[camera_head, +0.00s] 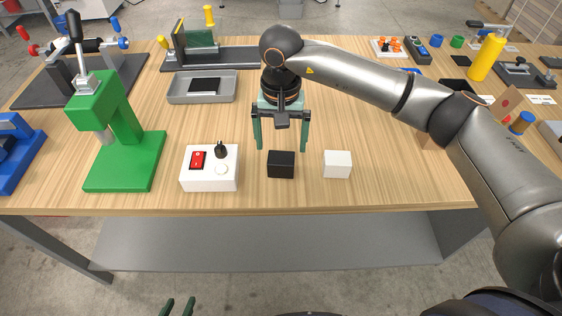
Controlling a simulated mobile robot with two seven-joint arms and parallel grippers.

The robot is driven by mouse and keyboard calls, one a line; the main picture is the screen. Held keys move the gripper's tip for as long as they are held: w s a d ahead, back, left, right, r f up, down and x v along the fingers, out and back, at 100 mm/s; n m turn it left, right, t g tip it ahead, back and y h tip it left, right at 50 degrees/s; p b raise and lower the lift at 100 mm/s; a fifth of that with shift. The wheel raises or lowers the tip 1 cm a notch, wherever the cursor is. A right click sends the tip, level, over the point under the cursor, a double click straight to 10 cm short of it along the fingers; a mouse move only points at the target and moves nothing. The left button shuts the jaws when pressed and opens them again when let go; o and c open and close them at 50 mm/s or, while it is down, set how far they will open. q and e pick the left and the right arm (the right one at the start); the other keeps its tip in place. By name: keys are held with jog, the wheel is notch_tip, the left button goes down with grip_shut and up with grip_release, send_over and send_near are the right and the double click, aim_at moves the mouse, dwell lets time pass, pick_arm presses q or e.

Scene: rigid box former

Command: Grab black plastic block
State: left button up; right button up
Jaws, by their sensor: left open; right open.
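The black plastic block (281,166) sits on the wooden table near its front edge, between a white box with a red switch and a white block. My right gripper (281,147) reaches in from the right and points down over the black block. Its two green fingers are spread wider than the block, and nothing is between them. Whether the fingertips are above or behind the block is hard to tell.
The white switch box (210,180) stands left of the black block and the white block (338,164) right of it, with small gaps. A green press (125,160) stands further left. A grey tray (175,99) lies behind. The table (385,190) is clear at front right.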

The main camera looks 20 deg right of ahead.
aim_at(281, 157)
jog(key=f, duration=0.2)
jog(key=s+f+p, duration=0.1)
jog(key=f, duration=0.2)
jog(key=shift+a+f, duration=0.1)
jog(key=shift+a, duration=0.05)
jog(key=c, duration=1.4)
